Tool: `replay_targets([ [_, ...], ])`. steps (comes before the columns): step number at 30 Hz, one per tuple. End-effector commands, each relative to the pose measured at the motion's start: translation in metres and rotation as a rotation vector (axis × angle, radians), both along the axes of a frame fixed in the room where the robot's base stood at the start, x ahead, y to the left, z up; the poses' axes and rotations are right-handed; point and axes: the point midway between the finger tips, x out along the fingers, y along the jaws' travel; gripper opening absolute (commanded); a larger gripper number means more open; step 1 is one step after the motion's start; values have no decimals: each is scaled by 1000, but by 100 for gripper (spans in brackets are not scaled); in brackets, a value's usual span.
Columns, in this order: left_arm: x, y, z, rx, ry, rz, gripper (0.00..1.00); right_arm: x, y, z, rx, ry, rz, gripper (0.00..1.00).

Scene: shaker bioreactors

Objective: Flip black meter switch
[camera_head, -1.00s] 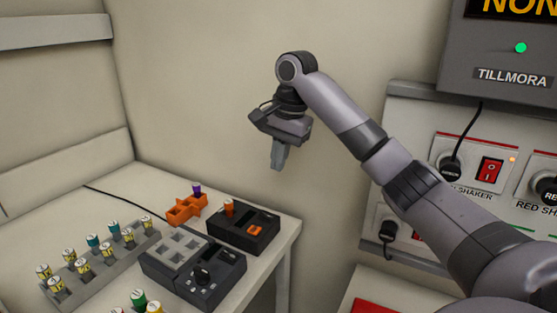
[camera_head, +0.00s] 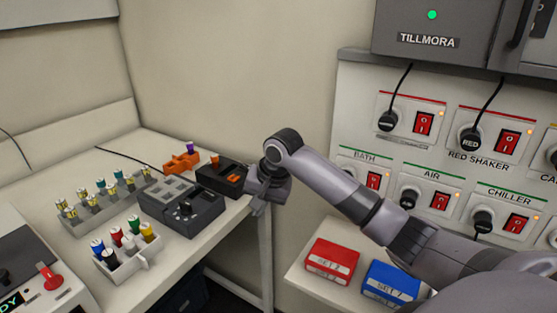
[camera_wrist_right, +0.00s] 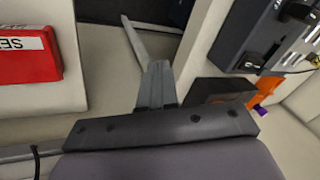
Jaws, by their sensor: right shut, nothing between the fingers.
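The black meter (camera_head: 210,183) is a low black box near the right edge of the white bench. An orange switch (camera_head: 234,179) is on its top, and an orange-capped vial (camera_head: 214,160) stands at its back. My right gripper (camera_head: 258,207) is shut and empty, pointing down just right of the meter at the bench edge. In the right wrist view, the shut fingers (camera_wrist_right: 157,72) show at centre, and a black box that looks like the meter (camera_wrist_right: 222,90) is beside them, partly hidden; its switch does not show there. My left gripper is not in view.
A dark grey device with a knob (camera_head: 182,209) stands left of the meter, with an orange holder (camera_head: 182,162) behind. Right of the gap are red (camera_head: 332,258) and blue (camera_head: 389,283) boxes and a wall switch panel (camera_head: 355,120).

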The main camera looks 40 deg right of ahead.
Motion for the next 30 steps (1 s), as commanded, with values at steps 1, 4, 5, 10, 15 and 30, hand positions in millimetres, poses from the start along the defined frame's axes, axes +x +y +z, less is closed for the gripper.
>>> replay_targets([
  [1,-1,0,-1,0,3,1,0,-7,14,-28,0,-22,59,0],
  [4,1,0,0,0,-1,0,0,-19,35,-69,-14,-92,163,0],
  [5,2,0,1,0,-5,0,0,-23,41,-80,-18,-113,194,0],
  [10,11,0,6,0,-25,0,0,-57,71,-136,-52,-243,347,0],
  [15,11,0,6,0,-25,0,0,-102,94,-176,-110,-372,470,0],
  [30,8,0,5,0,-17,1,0,-238,105,-207,-435,-642,710,0],
])
